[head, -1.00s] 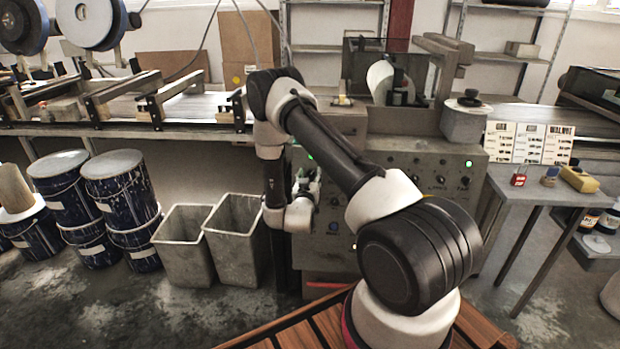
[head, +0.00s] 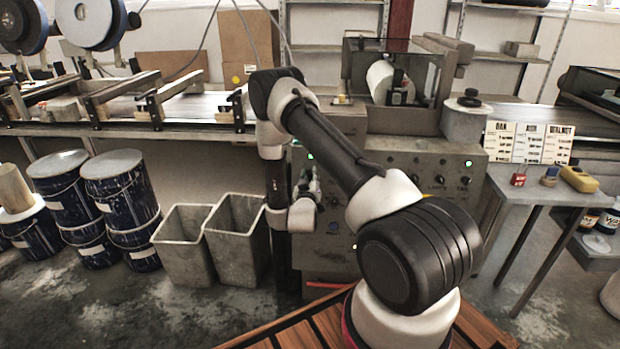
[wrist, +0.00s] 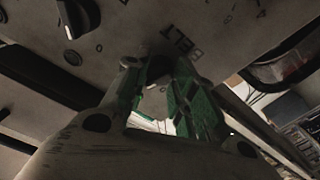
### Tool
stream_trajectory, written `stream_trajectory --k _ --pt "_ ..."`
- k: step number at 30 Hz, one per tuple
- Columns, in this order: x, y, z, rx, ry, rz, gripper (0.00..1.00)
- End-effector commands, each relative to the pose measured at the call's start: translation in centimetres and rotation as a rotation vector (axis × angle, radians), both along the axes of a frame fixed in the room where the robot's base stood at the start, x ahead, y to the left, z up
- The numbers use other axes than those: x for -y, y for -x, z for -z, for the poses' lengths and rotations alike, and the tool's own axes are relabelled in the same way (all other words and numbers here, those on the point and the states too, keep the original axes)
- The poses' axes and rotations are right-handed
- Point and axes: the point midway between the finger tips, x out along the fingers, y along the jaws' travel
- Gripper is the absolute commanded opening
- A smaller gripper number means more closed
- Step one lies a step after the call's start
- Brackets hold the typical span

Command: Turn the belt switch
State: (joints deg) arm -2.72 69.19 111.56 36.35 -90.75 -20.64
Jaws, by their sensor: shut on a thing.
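Much of the switch is hidden by the fingers. In the head view my gripper (head: 310,186) is at the left part of the grey panel (head: 420,165). The switch itself is hidden there by my arm.
Another black knob (wrist: 78,18) shows at the upper left in the wrist view. A green lamp (head: 468,164) is lit on the panel. Two grey bins (head: 235,240) and several blue drums (head: 120,185) stand left. A small table (head: 535,190) stands right.

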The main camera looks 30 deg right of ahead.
Motion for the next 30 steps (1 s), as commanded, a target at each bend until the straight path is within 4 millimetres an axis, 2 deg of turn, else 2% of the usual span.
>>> stream_trajectory --k 18,30 --pt "0.11 0.09 -0.04 -0.31 0.458 -0.103 0.02" --pt "0.15 0.09 -0.12 -0.436 0.647 -0.143 0.02"
